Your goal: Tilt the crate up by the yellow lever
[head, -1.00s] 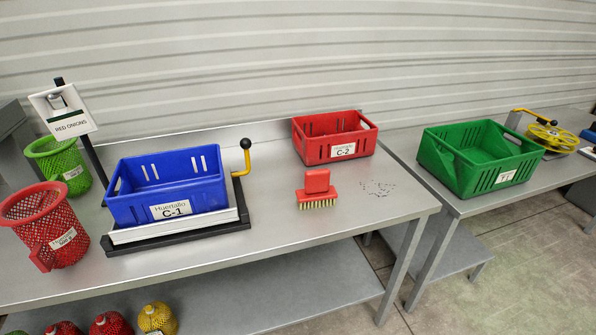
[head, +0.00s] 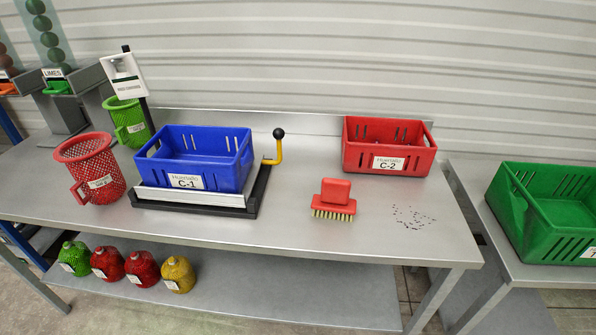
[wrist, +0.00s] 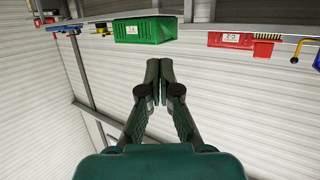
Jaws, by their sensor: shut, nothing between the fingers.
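The blue crate (head: 203,165) labelled C-1 sits on a low black-framed tilting stand (head: 192,205) on the metal table. It looks level. The yellow lever (head: 274,156) with a black ball knob stands upright at the stand's right side. In the wrist view, the lever (wrist: 298,48) shows at the far upper right edge, in an upside-down picture. My gripper (wrist: 160,63) is shut and empty, apart from everything, with its fingertips below the green crate in that picture. My gripper is not in the head view.
A red crate C-2 (head: 388,147) and a red brush (head: 333,200) stand right of the lever. Red (head: 91,170) and green baskets (head: 128,121) stand left. A green crate (head: 548,210) is on the right-hand table. Several net bags (head: 140,268) lie on the lower shelf.

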